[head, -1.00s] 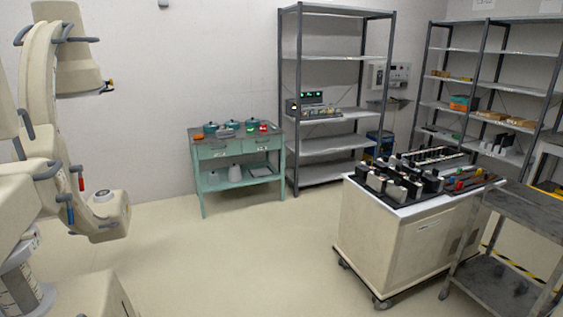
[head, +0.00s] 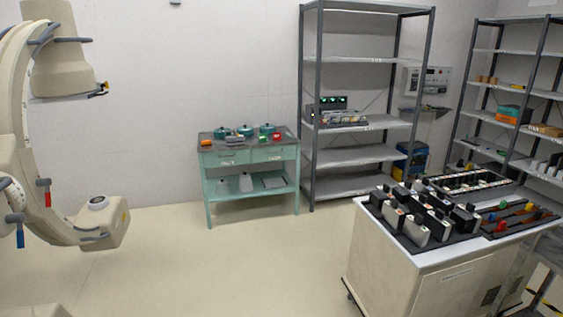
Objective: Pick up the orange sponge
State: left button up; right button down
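A small orange block (head: 207,142), which may be the orange sponge, lies at the left front of the top of a teal cart (head: 233,158). It is too small to tell for certain. Several teal pots (head: 244,131) stand behind it and to its right. A green item (head: 263,139) and a red item (head: 278,136) are near the right end of the same top. Neither of my grippers shows in the head view.
A large cream C-shaped machine (head: 22,100) stands at the left. Grey shelves (head: 358,155) stand right of the teal cart. A white cabinet (head: 400,275) with black holders on top is at the right front. The floor (head: 215,265) between is clear.

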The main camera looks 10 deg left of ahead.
aim_at(206, 143)
jog(key=i+u, duration=0.35)
jog(key=i, duration=0.4)
jog(key=i+u, duration=0.35)
jog(key=i, duration=3.6)
jog(key=i+j+z, duration=0.7)
jog(key=i, duration=0.2)
jog(key=i+j+z, duration=0.35)
jog(key=j, duration=0.2)
